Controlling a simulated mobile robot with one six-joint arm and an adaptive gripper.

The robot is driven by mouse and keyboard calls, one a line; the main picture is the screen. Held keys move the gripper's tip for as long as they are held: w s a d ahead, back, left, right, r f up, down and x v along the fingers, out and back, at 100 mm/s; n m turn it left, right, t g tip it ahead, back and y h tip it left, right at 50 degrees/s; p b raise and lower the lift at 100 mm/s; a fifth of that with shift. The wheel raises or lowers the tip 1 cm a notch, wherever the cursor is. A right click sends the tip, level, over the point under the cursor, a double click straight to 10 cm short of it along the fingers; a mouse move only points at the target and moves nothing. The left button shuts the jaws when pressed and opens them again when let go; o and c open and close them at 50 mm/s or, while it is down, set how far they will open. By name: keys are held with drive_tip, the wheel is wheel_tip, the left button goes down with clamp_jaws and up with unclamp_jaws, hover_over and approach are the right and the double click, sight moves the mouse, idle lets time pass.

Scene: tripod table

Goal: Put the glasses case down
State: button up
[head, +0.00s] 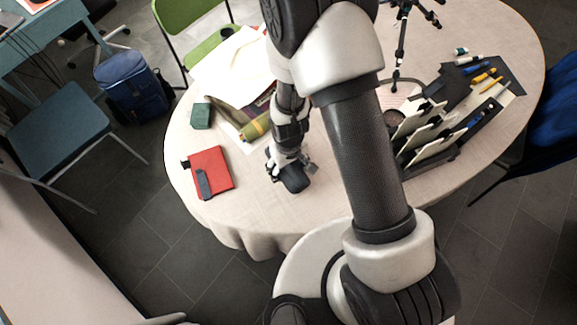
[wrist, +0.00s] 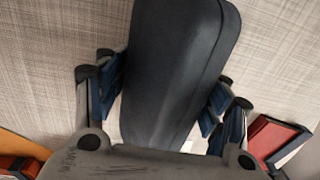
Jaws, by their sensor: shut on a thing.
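The glasses case (head: 294,180) is a dark grey, rounded, long case. My gripper (head: 287,168) is shut on it, over the front part of the round table (head: 262,209) with its pale cloth. In the wrist view the case (wrist: 178,70) fills the middle, with a finger of my gripper (wrist: 165,98) on each side of it. The woven cloth (wrist: 60,60) shows behind the case. I cannot tell whether the case touches the cloth. Part of the case is hidden by my gripper in the head view.
A red book (head: 212,168) with a dark object (head: 203,184) on it lies left of my gripper. A small green box (head: 201,116) and papers (head: 229,72) lie further back. A black rack (head: 437,153) stands at the right. Bare cloth lies between the red book and my gripper.

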drive_tip(key=o, duration=1.4)
drive_tip(key=shift+s+d+f, duration=0.15)
drive_tip(key=shift+s+f, duration=0.05)
drive_tip(key=shift+f, duration=0.15)
drive_tip(key=o, duration=0.3)
drive_tip(key=shift+w+f, duration=0.1)
drive_tip(key=shift+w, duration=0.1)
drive_tip(key=shift+o, duration=1.2)
drive_tip(key=shift+s, duration=0.1)
drive_tip(key=shift+r, duration=0.2)
drive_tip(key=shift+r+p, duration=0.25)
drive_tip(key=shift+p, duration=0.05)
wheel_tip(320, 180, up, 12)
drive_tip(key=p, duration=0.4)
drive_tip(key=shift+r+p, duration=0.25)
drive_tip(key=shift+p, duration=0.1)
